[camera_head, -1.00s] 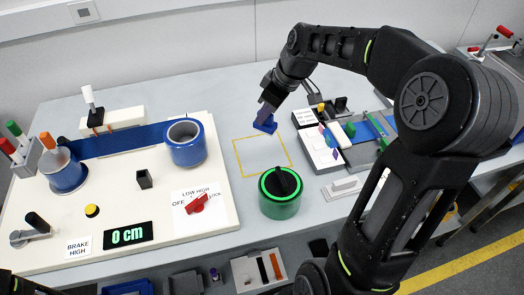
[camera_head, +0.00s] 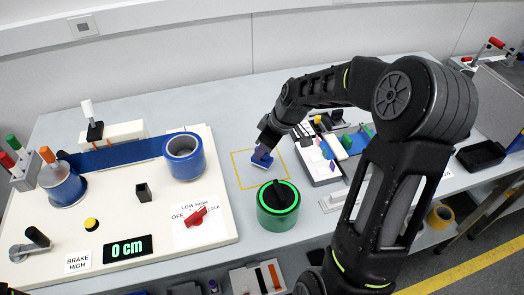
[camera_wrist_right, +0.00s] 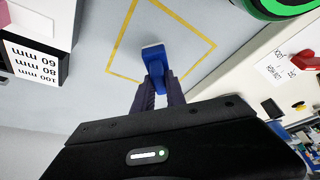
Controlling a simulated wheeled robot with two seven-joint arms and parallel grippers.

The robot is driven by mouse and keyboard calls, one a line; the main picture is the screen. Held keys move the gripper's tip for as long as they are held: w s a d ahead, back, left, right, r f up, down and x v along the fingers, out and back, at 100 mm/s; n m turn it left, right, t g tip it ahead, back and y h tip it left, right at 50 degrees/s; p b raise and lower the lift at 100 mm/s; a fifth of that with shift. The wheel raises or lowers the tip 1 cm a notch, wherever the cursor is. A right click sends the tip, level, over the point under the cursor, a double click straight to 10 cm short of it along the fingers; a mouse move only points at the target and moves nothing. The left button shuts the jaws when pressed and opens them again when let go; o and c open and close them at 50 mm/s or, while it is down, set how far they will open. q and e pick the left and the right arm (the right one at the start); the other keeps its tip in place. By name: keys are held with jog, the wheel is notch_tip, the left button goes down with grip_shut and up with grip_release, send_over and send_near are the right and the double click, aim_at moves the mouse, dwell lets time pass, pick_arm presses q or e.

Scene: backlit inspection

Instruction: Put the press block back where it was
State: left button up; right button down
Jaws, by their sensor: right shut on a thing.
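The press block (camera_head: 262,159) is a small blue piece with a pale face. My right gripper (camera_head: 264,151) is shut on it. In the right wrist view the block (camera_wrist_right: 155,57) sits between the two fingertips (camera_wrist_right: 158,82), over the area inside a yellow outline (camera_head: 236,172) on the table. The outline also shows in the wrist view (camera_wrist_right: 181,7). The block is low over the table; I cannot tell whether it touches. The gripper hides part of it.
A green jar with a black knob (camera_head: 278,205) stands just in front of the outline. A blue tape roll (camera_head: 184,157) on a white board (camera_head: 150,205) is to the left. A white tray with small coloured parts (camera_head: 318,168) lies close on the right.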

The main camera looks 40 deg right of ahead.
jog(key=shift+f, duration=0.6)
jog(key=c, duration=1.4)
grip_release()
jog(key=shift+f, duration=0.1)
jog(key=shift+o, duration=0.2)
jog(key=b+v, duration=0.1)
jog(key=v, duration=1.1)
jog(key=shift+b, duration=0.3)
